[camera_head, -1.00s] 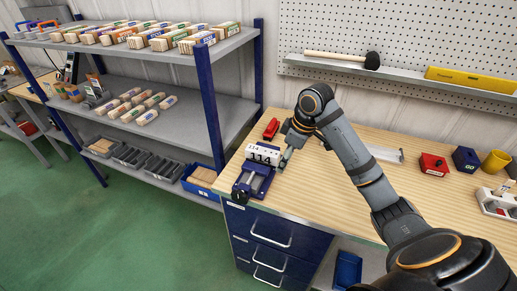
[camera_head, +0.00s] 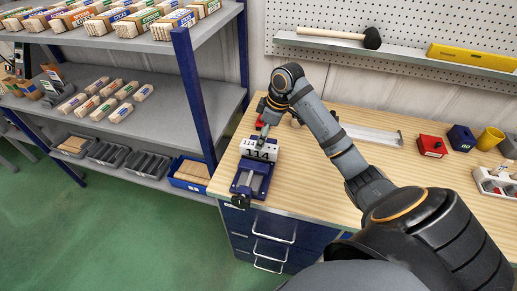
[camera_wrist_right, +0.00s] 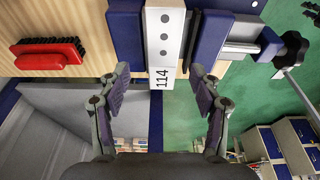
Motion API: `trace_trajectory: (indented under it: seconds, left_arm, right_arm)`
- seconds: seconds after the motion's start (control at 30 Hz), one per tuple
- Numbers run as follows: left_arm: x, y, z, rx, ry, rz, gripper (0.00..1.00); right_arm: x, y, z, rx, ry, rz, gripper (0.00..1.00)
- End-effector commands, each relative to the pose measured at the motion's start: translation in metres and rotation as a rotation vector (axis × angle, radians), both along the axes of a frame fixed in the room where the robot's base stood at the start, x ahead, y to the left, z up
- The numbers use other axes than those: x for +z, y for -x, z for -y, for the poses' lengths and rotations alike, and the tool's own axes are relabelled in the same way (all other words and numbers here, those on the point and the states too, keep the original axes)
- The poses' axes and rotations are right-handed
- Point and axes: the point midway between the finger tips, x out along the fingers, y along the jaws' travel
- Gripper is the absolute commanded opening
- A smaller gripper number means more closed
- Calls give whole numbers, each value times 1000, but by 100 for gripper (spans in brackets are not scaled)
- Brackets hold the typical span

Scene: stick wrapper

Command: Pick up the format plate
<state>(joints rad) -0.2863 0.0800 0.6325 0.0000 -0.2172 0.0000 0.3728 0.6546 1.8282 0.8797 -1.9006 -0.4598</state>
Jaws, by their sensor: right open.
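The format plate (camera_head: 262,154) is a white block marked 114. It sits in a blue vise (camera_head: 249,183) at the left end of the workbench. In the right wrist view the plate (camera_wrist_right: 163,50) shows its narrow white face with dark holes, between the blue vise jaws (camera_wrist_right: 127,38). My right gripper (camera_wrist_right: 160,72) is open and empty, its fingers on either side of the line of the plate's 114 end. In the head view the right gripper (camera_head: 264,130) is at the plate's far side, partly overlapping it; contact cannot be told. My left gripper is not in view.
A red brush (camera_wrist_right: 48,57) lies on the bench beside the vise. A shelf rack (camera_head: 188,95) with several packs of sticks stands left of the bench. Red and blue blocks and a yellow cup (camera_head: 490,139) stand at the bench's right.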

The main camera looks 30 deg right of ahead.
Motion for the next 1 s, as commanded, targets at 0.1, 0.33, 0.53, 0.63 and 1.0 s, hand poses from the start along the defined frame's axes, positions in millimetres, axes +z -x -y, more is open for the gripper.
trace_trajectory:
  seconds: [0.1,0.33,0.53,0.63,1.0]
  left_arm:
    - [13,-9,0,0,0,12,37]
    - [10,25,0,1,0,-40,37]
    - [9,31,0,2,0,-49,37]
    - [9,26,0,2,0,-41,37]
    - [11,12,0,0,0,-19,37]
  right_arm:
    - [-19,-1,-6,0,-4,-8,64]
    - [-42,-6,-8,1,0,-3,64]
    - [-42,-7,-8,0,0,-1,59]
    - [-41,-7,-8,0,0,-1,45]
    - [-41,-7,-8,0,0,-1,0]
